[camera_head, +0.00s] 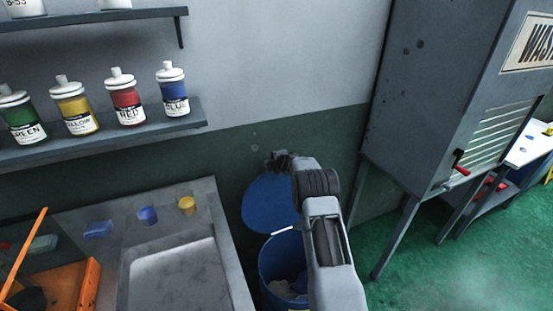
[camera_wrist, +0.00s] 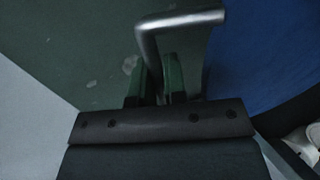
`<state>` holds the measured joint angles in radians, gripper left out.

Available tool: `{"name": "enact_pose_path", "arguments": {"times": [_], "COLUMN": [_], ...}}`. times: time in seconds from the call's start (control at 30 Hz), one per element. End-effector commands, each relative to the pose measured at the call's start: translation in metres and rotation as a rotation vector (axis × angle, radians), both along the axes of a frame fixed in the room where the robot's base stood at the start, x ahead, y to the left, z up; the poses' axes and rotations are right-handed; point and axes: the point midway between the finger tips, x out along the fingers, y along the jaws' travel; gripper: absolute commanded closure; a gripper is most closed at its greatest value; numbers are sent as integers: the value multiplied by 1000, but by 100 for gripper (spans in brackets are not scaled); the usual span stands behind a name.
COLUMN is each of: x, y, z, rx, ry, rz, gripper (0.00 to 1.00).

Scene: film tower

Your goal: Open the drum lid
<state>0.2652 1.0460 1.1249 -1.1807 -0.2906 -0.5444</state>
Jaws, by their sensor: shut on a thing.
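The blue drum (camera_head: 272,265) stands on the floor between the sink counter and the grey cabinet. Its round blue lid (camera_head: 268,203) is tilted up steeply at the back of the drum, and the drum's mouth shows open. In the wrist view the lid (camera_wrist: 262,50) fills the upper right. My gripper (camera_head: 280,158) is at the lid's top edge. In the wrist view my gripper (camera_wrist: 163,85) is shut on a bent metal handle (camera_wrist: 180,20) beside the lid. My arm hides part of the lid and drum.
Pale crumpled contents (camera_head: 288,287) lie in the drum. A sink counter (camera_head: 221,245) stands close on the left, with small blue and yellow cups. A shelf of colour bottles (camera_head: 125,98) is above it. The grey cabinet (camera_head: 425,100) stands right. Green floor (camera_head: 420,280) is clear at lower right.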

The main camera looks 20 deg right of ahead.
Motion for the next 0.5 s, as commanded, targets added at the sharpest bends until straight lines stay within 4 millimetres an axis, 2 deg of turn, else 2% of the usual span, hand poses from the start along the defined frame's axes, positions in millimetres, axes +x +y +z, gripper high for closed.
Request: {"name": "enact_pose_path", "arguments": {"times": [0.47,0.5], "x": [3,3], "y": [-1,-1], "z": [-2,-2], "rx": [0,0], "ry": [1,1], "rz": [-2,-2], "gripper": [100,87]}}
